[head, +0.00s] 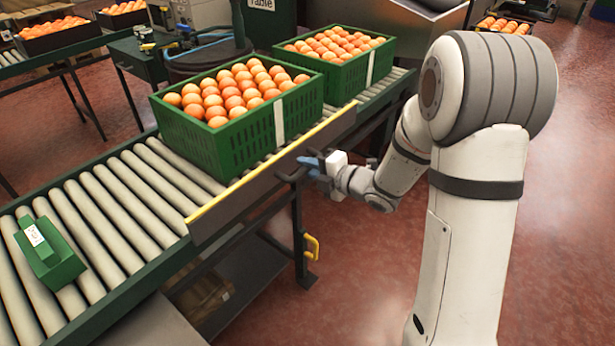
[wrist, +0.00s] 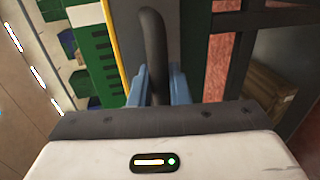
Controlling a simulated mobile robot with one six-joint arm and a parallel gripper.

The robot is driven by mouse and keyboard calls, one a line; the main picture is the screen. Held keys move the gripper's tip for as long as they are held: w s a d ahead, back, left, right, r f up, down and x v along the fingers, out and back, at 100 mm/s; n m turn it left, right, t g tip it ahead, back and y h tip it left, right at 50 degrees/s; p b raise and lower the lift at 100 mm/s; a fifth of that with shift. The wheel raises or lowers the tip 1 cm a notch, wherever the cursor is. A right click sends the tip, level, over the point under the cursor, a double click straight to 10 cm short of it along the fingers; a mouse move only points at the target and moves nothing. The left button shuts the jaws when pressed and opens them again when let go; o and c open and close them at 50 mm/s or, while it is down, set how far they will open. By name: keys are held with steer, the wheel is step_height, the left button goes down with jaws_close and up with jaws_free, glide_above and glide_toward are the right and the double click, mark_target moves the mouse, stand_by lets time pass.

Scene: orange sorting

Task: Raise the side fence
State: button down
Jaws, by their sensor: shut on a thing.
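The side fence (head: 240,192) is a dark panel with a yellow top edge, along the near side of the roller conveyor. Its top edge stands above the rollers, in front of the nearer green crate. My gripper (head: 308,166) is at the right part of the fence, at a dark handle on its outer face. In the wrist view the blue fingers (wrist: 160,88) are shut on the dark curved handle (wrist: 154,45). The fence's yellow edge (wrist: 112,40) also shows there. The fence's lower edge and mount are partly hidden by my gripper.
Two green crates full of oranges (head: 222,140) (head: 372,68) stand on the rollers (head: 130,200). A yellow handle (head: 312,247) is on the conveyor leg below. The red floor at right is open.

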steer(key=shift+r, duration=0.4)
steer(key=shift+w, duration=0.1)
steer(key=c, duration=1.4)
jaws_free()
steer(key=shift+c, duration=0.2)
steer(key=p+v, duration=0.1)
steer(key=v, duration=0.7)
steer(key=shift+p, duration=0.3)
